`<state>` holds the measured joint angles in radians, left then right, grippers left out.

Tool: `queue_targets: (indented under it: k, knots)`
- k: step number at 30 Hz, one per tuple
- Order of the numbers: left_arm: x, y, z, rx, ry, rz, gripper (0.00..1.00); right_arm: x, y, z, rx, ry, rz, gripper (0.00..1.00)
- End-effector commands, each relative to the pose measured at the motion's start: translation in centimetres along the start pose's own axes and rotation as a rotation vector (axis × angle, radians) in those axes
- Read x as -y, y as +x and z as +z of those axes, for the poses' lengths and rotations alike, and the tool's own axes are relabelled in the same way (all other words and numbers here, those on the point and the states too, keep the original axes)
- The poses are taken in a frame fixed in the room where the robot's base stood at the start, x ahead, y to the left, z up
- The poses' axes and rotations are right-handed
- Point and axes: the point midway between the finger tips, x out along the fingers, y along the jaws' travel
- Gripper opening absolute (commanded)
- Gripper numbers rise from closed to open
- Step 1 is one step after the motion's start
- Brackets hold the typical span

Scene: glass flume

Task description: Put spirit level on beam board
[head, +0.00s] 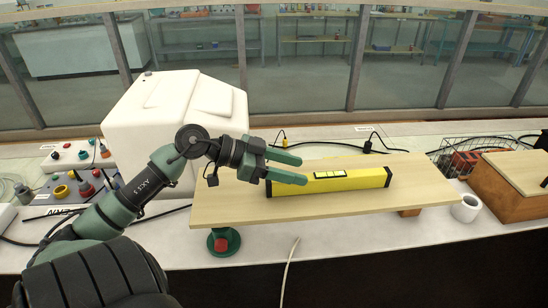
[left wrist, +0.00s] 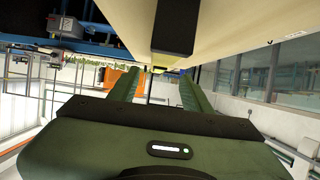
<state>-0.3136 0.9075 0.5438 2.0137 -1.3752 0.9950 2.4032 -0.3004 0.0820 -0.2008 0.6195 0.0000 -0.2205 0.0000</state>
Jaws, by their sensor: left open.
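The yellow spirit level (head: 345,182) with black ends and small windows on top lies lengthwise on the pale wooden beam board (head: 425,185). My left gripper (head: 303,170) is open at the left end of the level. In the head view its lower finger covers part of that end; I cannot tell whether it touches. In the left wrist view the two green fingers (left wrist: 158,88) stand apart, with a small yellow patch between their far ends. The pale board (left wrist: 225,30) fills the upper right there, with a dark block in front of it. My right gripper is out of view.
A green stand with a red part (head: 223,242) is under the board's left end, and a wooden block (head: 409,212) under its right. A white box (head: 165,115) stands behind my left arm. A white roll (head: 466,208) and wooden box (head: 510,185) are at right.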

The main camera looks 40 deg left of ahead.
Motion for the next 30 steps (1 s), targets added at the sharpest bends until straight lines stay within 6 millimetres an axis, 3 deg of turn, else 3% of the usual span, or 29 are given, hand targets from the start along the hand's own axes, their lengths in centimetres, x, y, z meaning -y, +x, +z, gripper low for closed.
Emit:
queue_targets:
  k: [6, 11, 30]
  knots:
    - [0.0, -3.7, 0.2, 0.000, 0.000, 0.000, 0.49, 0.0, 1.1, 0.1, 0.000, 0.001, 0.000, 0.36]
    - [0.0, -5.3, 0.1, -0.001, 0.000, 0.000, 0.49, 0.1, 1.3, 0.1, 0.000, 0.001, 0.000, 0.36]
    - [0.0, -5.7, 0.0, -0.001, 0.001, 0.000, 0.49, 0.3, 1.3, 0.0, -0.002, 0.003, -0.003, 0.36]
